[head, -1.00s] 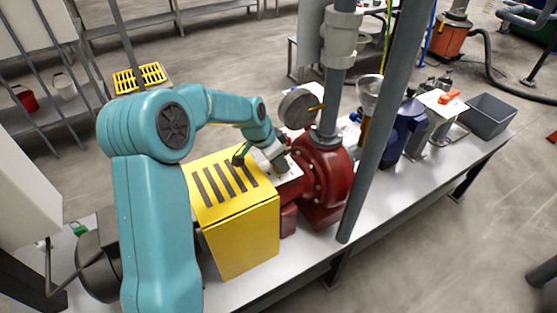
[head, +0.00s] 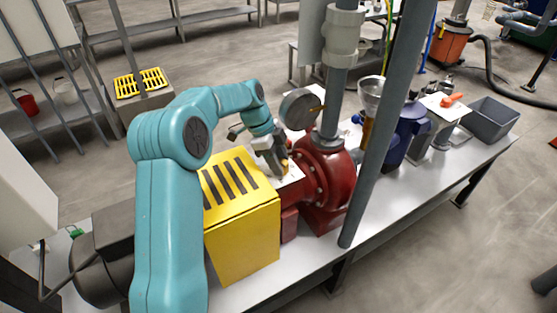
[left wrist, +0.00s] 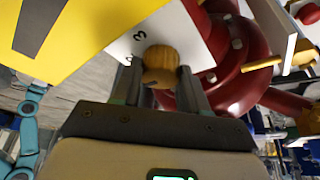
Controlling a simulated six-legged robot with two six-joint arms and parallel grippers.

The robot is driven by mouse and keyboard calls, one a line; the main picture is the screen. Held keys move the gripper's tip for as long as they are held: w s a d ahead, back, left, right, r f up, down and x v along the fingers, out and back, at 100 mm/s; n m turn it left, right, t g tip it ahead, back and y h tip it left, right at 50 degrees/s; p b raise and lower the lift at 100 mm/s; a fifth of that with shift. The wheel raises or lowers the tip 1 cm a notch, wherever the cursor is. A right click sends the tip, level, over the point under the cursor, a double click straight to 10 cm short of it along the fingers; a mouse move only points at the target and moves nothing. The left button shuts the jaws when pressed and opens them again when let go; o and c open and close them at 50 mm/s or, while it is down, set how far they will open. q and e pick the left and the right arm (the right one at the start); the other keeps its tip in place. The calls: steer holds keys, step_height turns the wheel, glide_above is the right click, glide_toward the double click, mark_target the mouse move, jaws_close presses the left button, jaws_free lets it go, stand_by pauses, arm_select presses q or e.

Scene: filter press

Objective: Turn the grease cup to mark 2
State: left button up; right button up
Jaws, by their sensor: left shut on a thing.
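The grease cup is a round brass-coloured cap (left wrist: 161,64), held between the two fingers of my left gripper (left wrist: 160,80) in the left wrist view. A white mark plate (left wrist: 120,45) lies beside it, with a "3" readable and another mark partly hidden by the cup. In the head view my left gripper (head: 277,163) reaches down over the plate, between the yellow slotted guard (head: 240,225) and the red pump (head: 325,180). A small brass part of the cup shows at the fingertips there. Where the cup's pointer stands cannot be told. My right gripper is not in view.
A grey upright post (head: 375,150) stands in front of the bench (head: 300,290). A round gauge (head: 299,109) and a vertical pipe (head: 332,105) rise close beside my left gripper. A blue pump (head: 400,135) and a grey bin (head: 490,120) stand farther right.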

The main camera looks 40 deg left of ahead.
arm_select(q)
steer(key=shift+m, duration=0.4)
steer(key=o, duration=1.1)
steer(key=shift+c, duration=0.2)
steer(key=p+v, duration=0.2)
steer(key=v, duration=1.4)
steer(key=shift+w+p, duration=0.35)
steer(key=shift+a+r, duration=0.15)
